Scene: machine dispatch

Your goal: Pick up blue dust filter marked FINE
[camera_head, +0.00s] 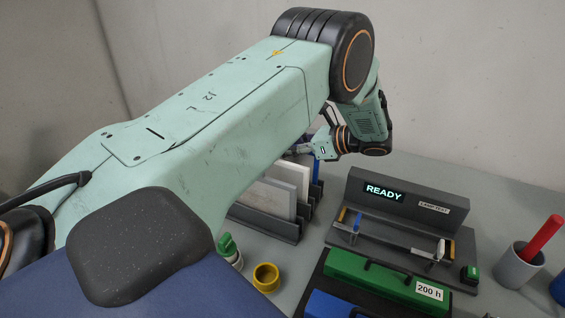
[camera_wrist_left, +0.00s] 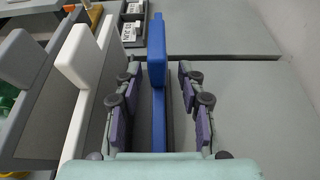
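A thin upright blue panel with a blue block on top, which looks like the blue dust filter, fills the middle of the left wrist view (camera_wrist_left: 157,60). No FINE mark is readable on it. In the head view only a sliver of blue (camera_head: 316,168) shows, below my left wrist. My left gripper (camera_wrist_left: 158,100) is open, with one finger on each side of the blue filter and visible gaps between. In the head view my left arm hides most of the fingers (camera_head: 303,147). My right gripper is in neither view.
Grey and white panels (camera_head: 266,198) (camera_wrist_left: 85,90) stand beside the blue one in a dark slotted rack (camera_head: 290,232). A console reading READY (camera_head: 384,192), a green 200 h block (camera_head: 375,283), a yellow cup (camera_head: 266,277) and a grey cup with a red stick (camera_head: 517,268) stand nearby.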

